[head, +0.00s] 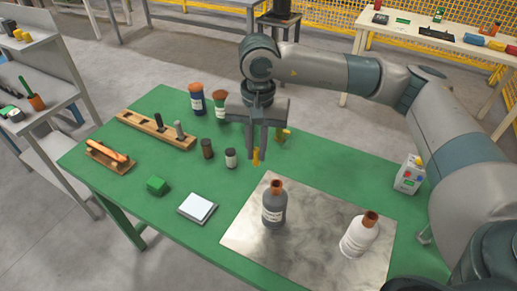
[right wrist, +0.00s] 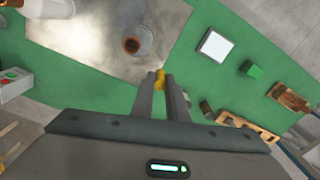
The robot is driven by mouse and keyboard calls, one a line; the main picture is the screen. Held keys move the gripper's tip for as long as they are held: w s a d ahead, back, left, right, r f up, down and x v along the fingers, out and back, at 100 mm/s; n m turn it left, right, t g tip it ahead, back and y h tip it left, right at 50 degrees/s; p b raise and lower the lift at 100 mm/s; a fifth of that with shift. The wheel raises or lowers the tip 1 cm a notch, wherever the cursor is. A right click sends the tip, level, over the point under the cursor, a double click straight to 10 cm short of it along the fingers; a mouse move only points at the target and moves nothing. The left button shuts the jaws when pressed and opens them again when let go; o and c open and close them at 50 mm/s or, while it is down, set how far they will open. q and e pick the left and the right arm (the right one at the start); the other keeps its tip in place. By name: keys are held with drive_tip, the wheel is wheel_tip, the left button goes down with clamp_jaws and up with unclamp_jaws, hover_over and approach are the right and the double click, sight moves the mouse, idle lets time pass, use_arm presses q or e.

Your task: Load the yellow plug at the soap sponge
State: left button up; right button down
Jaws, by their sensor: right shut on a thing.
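My right gripper (head: 256,148) is shut on a yellow plug (head: 256,157) and holds it above the green table, near its middle. The plug also shows between the fingertips in the right wrist view (right wrist: 160,79). A small green block (head: 156,185), which looks like the soap sponge, lies on the left part of the table, apart from the gripper. It also shows in the right wrist view (right wrist: 252,69). Another small yellow piece (head: 285,134) stands behind and right of the gripper. My left gripper is not in view.
A grey bottle (head: 274,205) and a white bottle (head: 359,236) stand on a metal sheet (head: 310,233). A square white-topped device (head: 197,207) lies right of the green block. Small jars (head: 230,158) and a wooden rack (head: 140,124) are behind.

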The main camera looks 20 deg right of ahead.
drive_tip(key=n, duration=0.2)
drive_tip(key=s+r+n, duration=0.1)
drive_tip(key=n, duration=0.1)
drive_tip(key=s+r+n, duration=0.1)
drive_tip(key=n, duration=0.1)
drive_tip(key=shift+s+a+n, duration=0.2)
drive_tip(key=shift+s+n, duration=0.05)
drive_tip(key=shift+n, duration=0.05)
drive_tip(key=shift+a, duration=0.1)
